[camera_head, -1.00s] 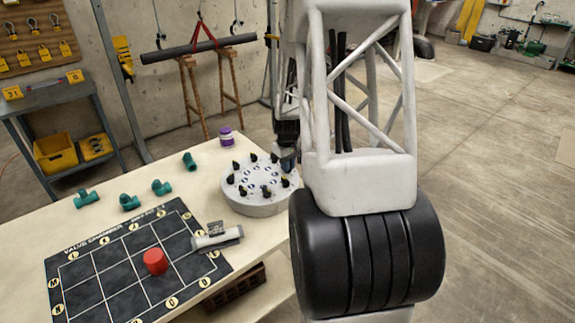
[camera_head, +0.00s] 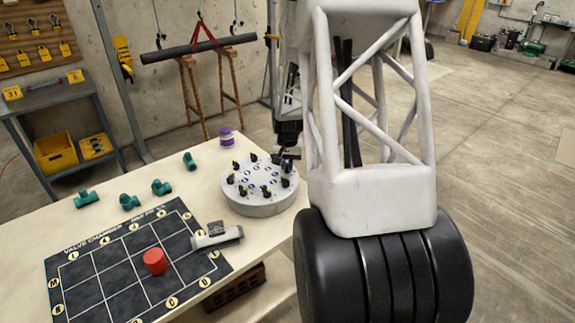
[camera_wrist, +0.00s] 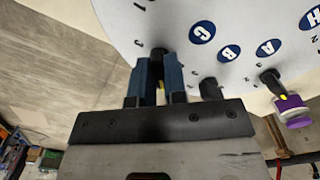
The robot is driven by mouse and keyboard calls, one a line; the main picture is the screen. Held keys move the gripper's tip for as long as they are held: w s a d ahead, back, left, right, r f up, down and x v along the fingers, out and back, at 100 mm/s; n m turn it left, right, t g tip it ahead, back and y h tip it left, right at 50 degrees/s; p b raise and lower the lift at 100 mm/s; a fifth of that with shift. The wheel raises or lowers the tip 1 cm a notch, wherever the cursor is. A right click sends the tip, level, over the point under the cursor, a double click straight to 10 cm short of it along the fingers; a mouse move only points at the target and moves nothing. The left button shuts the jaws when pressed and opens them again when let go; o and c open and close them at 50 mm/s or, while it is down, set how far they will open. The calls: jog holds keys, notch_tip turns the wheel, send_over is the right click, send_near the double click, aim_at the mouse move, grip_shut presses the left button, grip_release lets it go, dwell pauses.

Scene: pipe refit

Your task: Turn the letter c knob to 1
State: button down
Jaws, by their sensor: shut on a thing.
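The letter c knob (camera_wrist: 157,53) is a black knob on the pale round dial plate (camera_wrist: 170,15), beside the blue C badge (camera_wrist: 202,32) in the wrist view. My gripper (camera_wrist: 160,72) has its two blue fingers on either side of this knob and is shut on it. A yellow mark shows between the fingers at the knob's lower side. Small digits stand around the knob, but the fingers hide part of that area. In the head view my gripper (camera_head: 287,154) is at the right rear edge of the round dial unit (camera_head: 258,207), and the held knob is hidden.
Neighbouring black knobs (camera_wrist: 210,88) stand close to my right finger. A purple-lidded jar (camera_head: 226,136) stands behind the dial unit. Teal pipe fittings (camera_head: 161,187), a black grid mat (camera_head: 105,285), a red cylinder (camera_head: 155,261) and a grey pipe piece (camera_head: 216,238) lie to the left.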

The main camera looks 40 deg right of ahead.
aim_at(287, 165)
jog(key=shift+m, duration=1.3)
jog(key=c, duration=1.2)
grip_release()
jog(key=shift+o, duration=0.2)
jog(key=shift+r, duration=3.95)
